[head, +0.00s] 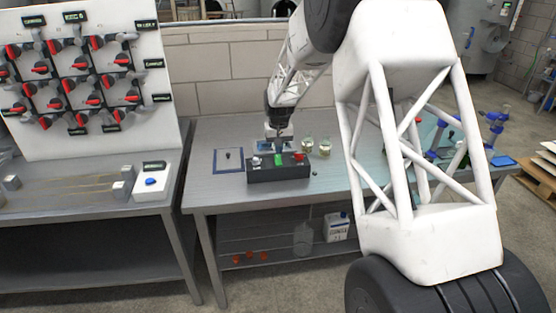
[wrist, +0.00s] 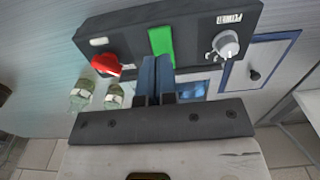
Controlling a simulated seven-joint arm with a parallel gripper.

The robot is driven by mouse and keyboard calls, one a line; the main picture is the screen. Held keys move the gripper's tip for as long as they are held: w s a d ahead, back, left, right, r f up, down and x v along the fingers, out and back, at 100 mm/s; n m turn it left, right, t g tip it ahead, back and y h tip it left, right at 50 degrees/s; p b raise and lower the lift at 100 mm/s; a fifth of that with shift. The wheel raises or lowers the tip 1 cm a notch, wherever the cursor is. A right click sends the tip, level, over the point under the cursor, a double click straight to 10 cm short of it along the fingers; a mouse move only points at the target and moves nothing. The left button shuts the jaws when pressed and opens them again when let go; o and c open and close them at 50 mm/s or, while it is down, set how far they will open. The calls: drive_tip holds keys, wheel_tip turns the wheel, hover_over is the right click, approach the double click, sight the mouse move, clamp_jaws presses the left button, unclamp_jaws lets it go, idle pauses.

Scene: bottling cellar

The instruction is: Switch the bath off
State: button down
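A dark control box (head: 278,174) stands on the grey bench, with a silver knob (head: 256,161), a green switch (head: 278,160) and a red switch (head: 299,157) on it. In the wrist view the box (wrist: 190,45) spans the top, with the red switch (wrist: 106,64) left, the green switch (wrist: 161,43) in the middle and the silver knob (wrist: 226,44) right. My gripper (wrist: 155,60) has its blue fingers side by side, apparently shut and empty, their tips close to the green switch. Contact cannot be told. A small blue-filled bath (wrist: 194,90) is partly hidden behind the fingers.
Two small glass jars (head: 325,147) stand right of the bath. A valve board (head: 85,85) and a blue button box (head: 151,182) are on the left bench.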

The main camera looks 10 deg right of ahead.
drive_tip(key=shift+r, duration=0.75)
drive_tip(key=shift+s+r, duration=0.3)
drive_tip(key=shift+r, duration=0.05)
drive_tip(key=s+d+r, duration=0.1)
drive_tip(key=s+r, duration=0.4)
drive_tip(key=s, duration=0.3)
drive_tip(key=s+r+t, duration=0.1)
drive_tip(key=s+r, duration=0.4)
drive_tip(key=s, duration=0.3)
drive_tip(key=s+d+r, duration=0.1)
drive_tip(key=s+r, duration=0.4)
drive_tip(key=s, duration=0.3)
drive_tip(key=s+d+t, duration=0.1)
drive_tip(key=s, duration=2.9)
drive_tip(key=shift+s+d+t, duration=0.2)
drive_tip(key=shift+s+t, duration=0.1)
drive_tip(key=shift+s, duration=0.1)
